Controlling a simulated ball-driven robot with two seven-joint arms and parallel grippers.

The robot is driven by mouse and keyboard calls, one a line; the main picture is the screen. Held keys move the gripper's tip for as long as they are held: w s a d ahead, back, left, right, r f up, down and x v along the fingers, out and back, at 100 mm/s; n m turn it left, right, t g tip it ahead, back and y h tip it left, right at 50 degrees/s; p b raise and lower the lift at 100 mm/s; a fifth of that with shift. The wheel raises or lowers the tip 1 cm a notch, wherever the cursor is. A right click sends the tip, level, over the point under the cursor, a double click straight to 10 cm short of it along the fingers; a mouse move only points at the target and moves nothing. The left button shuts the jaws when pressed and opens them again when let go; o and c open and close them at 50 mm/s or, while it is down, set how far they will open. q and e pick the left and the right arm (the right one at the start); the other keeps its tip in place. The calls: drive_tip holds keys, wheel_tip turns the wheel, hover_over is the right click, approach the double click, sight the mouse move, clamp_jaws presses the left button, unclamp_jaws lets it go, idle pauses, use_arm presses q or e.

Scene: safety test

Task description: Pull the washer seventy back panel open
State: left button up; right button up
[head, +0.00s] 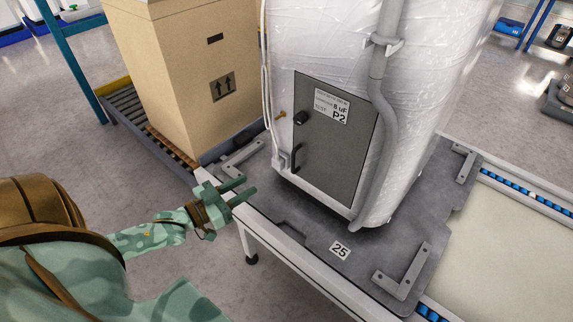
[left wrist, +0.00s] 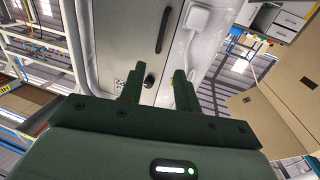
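The washer (head: 410,100) stands wrapped in clear plastic on a dark pallet plate marked 25. Its grey back panel (head: 345,165) is flush with the frame and looks closed; it has a label, a black knob (head: 301,118) and a black bar handle (head: 297,158) at its left side. My left gripper (head: 248,190) is open and empty, left of and below the handle, apart from it. In the left wrist view, the panel (left wrist: 125,40) and the handle (left wrist: 162,30) show beyond the two spread fingers (left wrist: 156,88). My right gripper is not in view.
A grey hose (head: 383,110) runs down the washer right of the panel. A tall cardboard box (head: 180,70) stands on a roller conveyor at the left. Metal corner brackets (head: 405,275) sit on the plate (head: 300,215). The floor at the lower left is partly clear.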

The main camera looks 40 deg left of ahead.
use_arm(q)
drive_tip(key=b+x, duration=0.3)
drive_tip(key=x, duration=1.1)
drive_tip(key=shift+f, duration=0.15)
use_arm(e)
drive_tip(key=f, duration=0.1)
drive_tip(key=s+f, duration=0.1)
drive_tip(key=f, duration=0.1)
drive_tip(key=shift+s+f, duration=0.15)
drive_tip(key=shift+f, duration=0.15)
use_arm(q)
clamp_jaws()
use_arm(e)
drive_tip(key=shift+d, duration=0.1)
